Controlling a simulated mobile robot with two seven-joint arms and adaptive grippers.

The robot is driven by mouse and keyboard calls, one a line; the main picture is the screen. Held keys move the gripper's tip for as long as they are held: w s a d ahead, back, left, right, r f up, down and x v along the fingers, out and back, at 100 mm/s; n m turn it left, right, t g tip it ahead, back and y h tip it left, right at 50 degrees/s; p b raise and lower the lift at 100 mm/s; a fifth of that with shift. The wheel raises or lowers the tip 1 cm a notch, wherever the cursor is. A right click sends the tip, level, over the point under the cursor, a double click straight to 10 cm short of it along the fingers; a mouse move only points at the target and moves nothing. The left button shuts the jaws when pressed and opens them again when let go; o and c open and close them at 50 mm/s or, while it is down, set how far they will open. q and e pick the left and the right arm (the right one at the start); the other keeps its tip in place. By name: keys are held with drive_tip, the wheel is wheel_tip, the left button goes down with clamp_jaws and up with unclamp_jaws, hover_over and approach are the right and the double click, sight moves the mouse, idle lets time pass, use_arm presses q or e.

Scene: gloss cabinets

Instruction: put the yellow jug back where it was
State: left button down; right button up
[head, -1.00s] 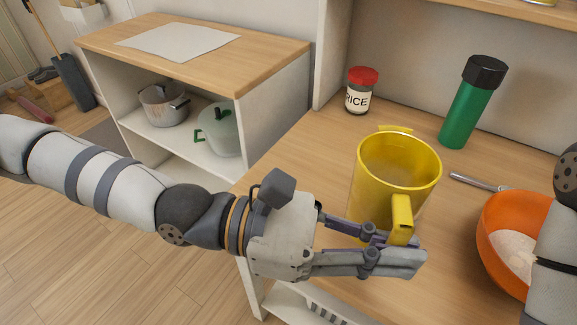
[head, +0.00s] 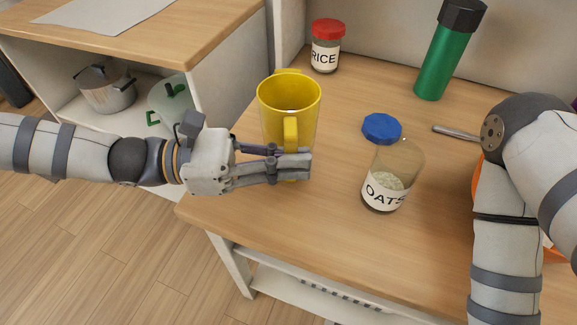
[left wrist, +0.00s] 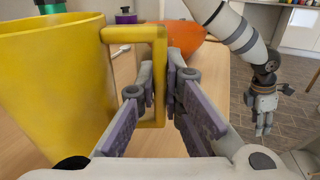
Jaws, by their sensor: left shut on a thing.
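The yellow jug (head: 289,96) is upright at the left part of the wooden counter, its handle facing me. My left gripper (head: 300,165) is shut on the jug's handle, which shows between the fingers in the left wrist view (left wrist: 160,85). I cannot tell whether the jug's base touches the counter; the fingers partly hide its lower part. My right arm crosses the right side of the head view, its gripper out of that frame. In the left wrist view my right gripper (left wrist: 264,125) hangs over the floor, too small to judge its opening.
An oats jar (head: 386,193) with a blue lid (head: 381,128) close behind it stands right of the jug. A rice jar (head: 326,55) and green bottle (head: 436,65) stand farther back. An orange bowl (left wrist: 184,43) is mostly behind my right arm. The front counter is clear.

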use_arm(q)
drive_tip(key=shift+w+a+f, duration=0.1)
drive_tip(key=shift+w+f, duration=0.15)
drive_tip(key=shift+f, duration=0.05)
drive_tip(key=shift+w+a+f+b, duration=0.1)
drive_tip(key=shift+f+b, duration=0.05)
drive_tip(key=shift+f, duration=0.65)
drive_tip(key=shift+w+f+b, duration=0.1)
drive_tip(key=shift+f+b, duration=0.05)
drive_tip(key=shift+f, duration=0.6)
use_arm(e)
drive_tip(key=shift+s+f, duration=0.35)
drive_tip(key=shift+f, duration=0.05)
use_arm(q)
drive_tip(key=shift+f, duration=0.15)
use_arm(e)
drive_tip(key=shift+s, duration=0.1)
use_arm(q)
drive_tip(key=shift+f, duration=0.15)
drive_tip(key=c, duration=1.7)
unclamp_jaws()
use_arm(e)
drive_tip(key=shift+f, duration=0.1)
use_arm(q)
drive_tip(key=shift+r, duration=0.25)
drive_tip(key=a, duration=0.8)
drive_tip(key=s+a, duration=0.1)
drive_tip(key=a, duration=0.3)
